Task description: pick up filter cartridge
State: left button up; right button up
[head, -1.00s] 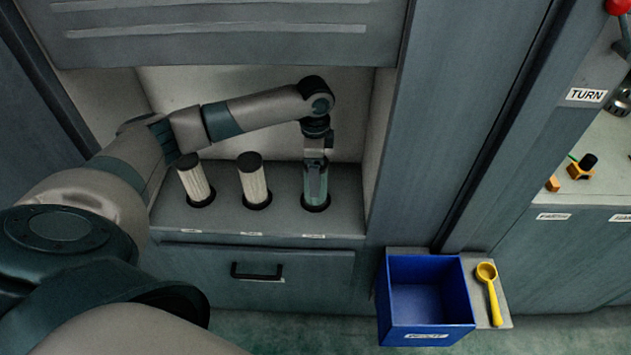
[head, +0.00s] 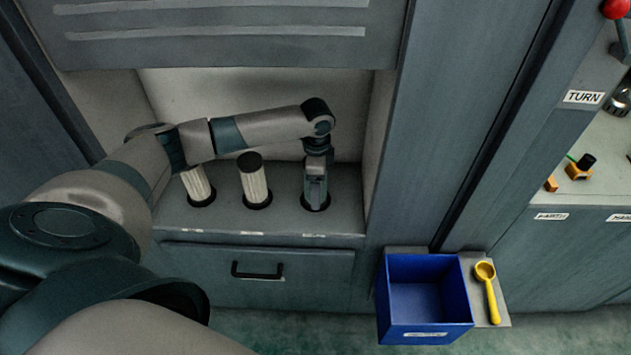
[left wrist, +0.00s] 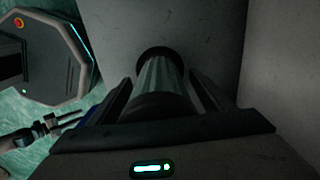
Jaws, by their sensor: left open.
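A greenish-grey pleated filter cartridge (left wrist: 163,78) with a dark cap stands in a round dark socket in the left wrist view. My left gripper (head: 315,192) is over the right-hand socket of the shelf, pointing down. Its fingers are open, one on each side of the cartridge, with narrow gaps visible. In the head view the gripper hides most of this cartridge. Two pale pleated cartridges with dark caps, the left one (head: 197,184) and the middle one (head: 254,182), stand in sockets to the left. My right gripper (left wrist: 70,122) shows small in the left wrist view, its fingers apart and empty.
The cartridges stand in a recessed alcove with a shelf (head: 230,222) and side walls. A drawer with a black handle (head: 257,271) is below. A blue open bin (head: 428,333) and a yellow scoop (head: 489,285) are at the lower right. My forearm crosses above the left cartridge.

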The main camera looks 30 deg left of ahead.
pick_arm(q)
jog(key=shift+c, duration=0.7)
jog(key=c, duration=1.2)
jog(key=shift+r+b, duration=0.4)
jog(key=shift+r, duration=4.65)
